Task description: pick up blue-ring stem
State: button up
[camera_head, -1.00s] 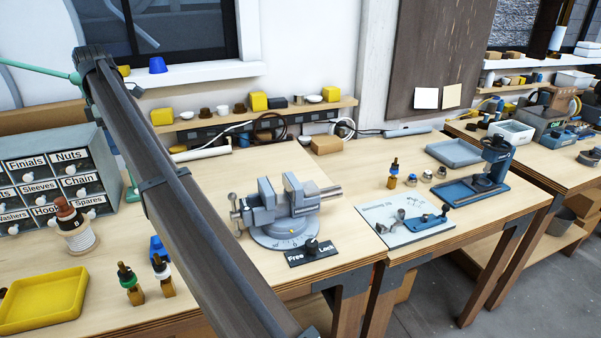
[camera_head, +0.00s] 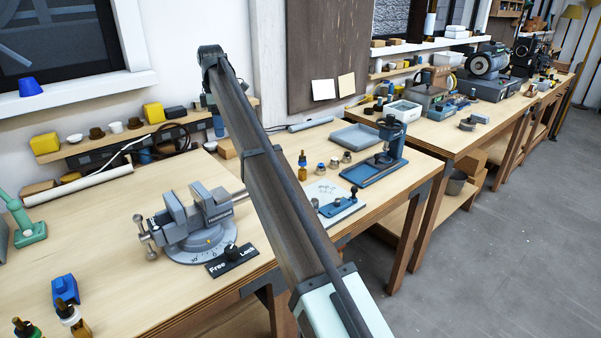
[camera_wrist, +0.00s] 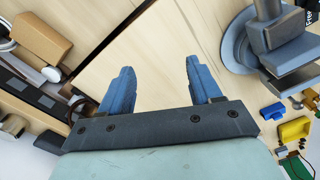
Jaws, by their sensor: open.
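A small upright stem with an amber-brown lower body and a dark top (camera_head: 302,167) stands on the right-hand bench in the head view, just right of my arm. Two other stems, one with a green ring (camera_head: 25,328) and one with a white ring (camera_head: 71,317), stand at the bottom left. My gripper (camera_wrist: 158,70) is open and empty in the wrist view, its two blue fingers apart over bare bench top. I cannot make out the blue-ring stem in the wrist view.
A grey vise (camera_head: 200,225) stands left of my arm, with a Free/Lock plate (camera_head: 232,259) before it. Right of my arm are an assembly-jig board (camera_head: 326,196), a blue press (camera_head: 385,155) and a blue-grey tray (camera_head: 368,137). Small metal fittings (camera_head: 334,163) stand beside the stem.

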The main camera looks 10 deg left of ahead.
jog(key=w+d+f+m, duration=0.1)
jog(key=w+d+m, duration=0.15)
jog(key=d, duration=0.75)
jog(key=w+d+f+m, duration=0.15)
jog(key=w+d, duration=0.25)
jog(key=d, duration=0.6)
jog(key=m+t+y, duration=0.2)
jog(key=m+t, duration=0.2)
jog(key=m, duration=0.7)
send_near(303, 151)
jog(key=shift+m, duration=0.3)
jog(key=x, duration=1.2)
jog(key=shift+w+a+f, duration=0.2)
jog(key=shift+w+f, duration=0.05)
jog(key=shift+c, duration=0.4)
grip_shut()
